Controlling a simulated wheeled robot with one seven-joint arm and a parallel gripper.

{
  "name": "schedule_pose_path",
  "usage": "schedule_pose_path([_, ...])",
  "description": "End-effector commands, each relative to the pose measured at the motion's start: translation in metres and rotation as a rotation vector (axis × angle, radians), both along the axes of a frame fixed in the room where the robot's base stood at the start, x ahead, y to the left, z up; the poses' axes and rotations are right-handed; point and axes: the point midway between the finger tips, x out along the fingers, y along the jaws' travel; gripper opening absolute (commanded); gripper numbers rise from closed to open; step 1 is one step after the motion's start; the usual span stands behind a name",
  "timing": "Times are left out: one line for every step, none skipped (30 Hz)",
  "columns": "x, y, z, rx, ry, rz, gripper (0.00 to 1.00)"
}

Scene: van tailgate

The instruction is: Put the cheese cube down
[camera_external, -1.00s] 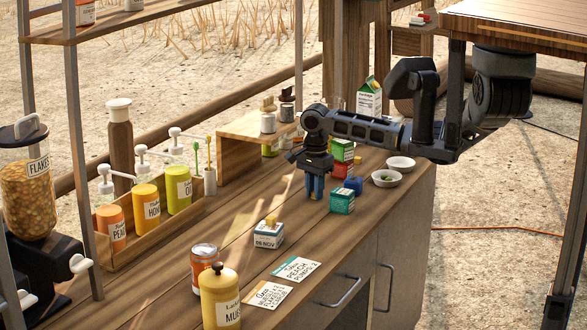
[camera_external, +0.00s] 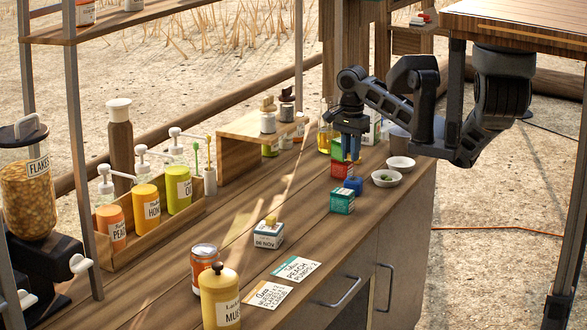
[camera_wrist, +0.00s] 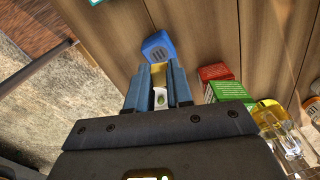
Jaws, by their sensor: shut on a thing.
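My gripper (camera_external: 351,152) is over the far part of the counter, pointing down, beside the stacked green and red boxes. In the wrist view my gripper (camera_wrist: 158,88) has its two blue fingers closed on a small yellow piece, the cheese cube (camera_wrist: 157,72). The fingers cover most of it. In the outside view the cube can hardly be made out, and I cannot tell whether it touches anything below. A blue cube (camera_external: 353,185) lies close by; it also shows just beyond the fingertips in the wrist view (camera_wrist: 158,46).
A white box marked 08 NOV (camera_external: 268,236) has a yellow piece on top. A yellow oil bottle (camera_external: 325,138) stands behind. The middle of the counter (camera_external: 290,190) is clear.

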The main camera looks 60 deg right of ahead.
Motion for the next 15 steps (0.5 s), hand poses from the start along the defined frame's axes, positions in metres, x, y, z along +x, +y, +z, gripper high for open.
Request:
schedule_pose_path([-0.004,-0.003,0.004,0.0,0.0,0.0,0.0])
schedule_pose_path([-0.005,-0.005,0.005,0.0,0.0,0.0,0.0])
schedule_pose_path([-0.006,-0.006,0.006,0.0,0.0,0.001,0.0])
schedule_pose_path([-0.007,-0.006,0.006,0.0,0.0,0.001,0.0])
schedule_pose_path([-0.008,-0.007,0.007,0.0,0.0,0.002,0.0])
schedule_pose_path([-0.008,-0.007,0.007,0.0,0.0,0.002,0.0])
schedule_pose_path([-0.008,-0.007,0.007,0.0,0.0,0.002,0.0])
schedule_pose_path([-0.008,-0.007,0.007,0.0,0.0,0.003,0.0])
schedule_pose_path([-0.007,-0.005,0.008,0.0,0.0,0.005,0.0])
schedule_pose_path([-0.006,-0.002,0.009,0.0,-0.001,0.007,0.0])
schedule_pose_path([-0.005,0.002,0.01,0.0,-0.001,0.01,0.0])
schedule_pose_path([-0.002,0.01,0.012,-0.001,-0.002,0.017,0.0])
schedule_pose_path([0.001,0.017,0.014,-0.003,-0.002,0.023,0.0])
schedule_pose_path([0.003,0.027,0.016,-0.003,-0.003,0.031,0.0])
schedule_pose_path([0.008,0.041,0.02,-0.003,-0.004,0.042,0.0])
